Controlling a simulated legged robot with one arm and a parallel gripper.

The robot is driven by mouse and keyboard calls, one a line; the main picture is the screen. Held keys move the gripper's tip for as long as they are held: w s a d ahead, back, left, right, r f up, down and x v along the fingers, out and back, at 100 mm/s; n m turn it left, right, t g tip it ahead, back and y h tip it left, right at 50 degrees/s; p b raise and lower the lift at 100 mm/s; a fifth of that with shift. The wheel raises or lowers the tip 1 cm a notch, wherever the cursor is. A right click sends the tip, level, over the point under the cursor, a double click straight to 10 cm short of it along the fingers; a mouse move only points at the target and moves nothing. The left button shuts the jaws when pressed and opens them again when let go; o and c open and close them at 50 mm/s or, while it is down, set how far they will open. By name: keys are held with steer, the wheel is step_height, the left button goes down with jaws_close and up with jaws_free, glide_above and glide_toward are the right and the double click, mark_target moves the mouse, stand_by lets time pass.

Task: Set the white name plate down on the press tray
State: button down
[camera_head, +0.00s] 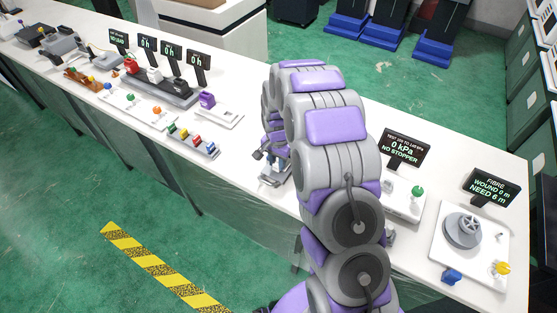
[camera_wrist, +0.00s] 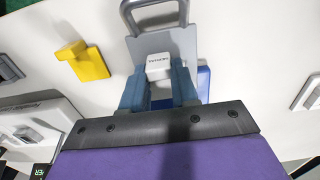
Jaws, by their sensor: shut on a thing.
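In the wrist view, my gripper (camera_wrist: 158,80) has its two blue fingers closed on the white name plate (camera_wrist: 158,66), a small white block with dark lettering. The name plate is over a grey flat plate with a loop handle (camera_wrist: 181,42), which looks like the press tray. I cannot tell whether the name plate touches it. In the head view, my gripper (camera_head: 273,165) is low over the white bench, partly hidden by my arm, and the name plate cannot be made out there.
A yellow block (camera_wrist: 83,62) stands left of the grey plate, and a blue part (camera_wrist: 203,82) lies close to the right finger. On the bench, a fibre spool station (camera_head: 463,230) and a stopper station (camera_head: 405,200) stand to the right. Coloured blocks (camera_head: 193,140) stand to the left.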

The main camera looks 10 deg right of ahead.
steer(key=shift+a, duration=0.25)
steer(key=shift+d, duration=1.05)
steer(key=shift+a, duration=1.1)
steer(key=shift+a, duration=0.15)
steer(key=shift+a, duration=0.7)
steer(key=shift+d, duration=0.55)
steer(key=shift+d+p, duration=0.15)
steer(key=shift+p, duration=0.2)
steer(key=shift+f, duration=0.65)
steer(key=c, duration=0.8)
jaws_free()
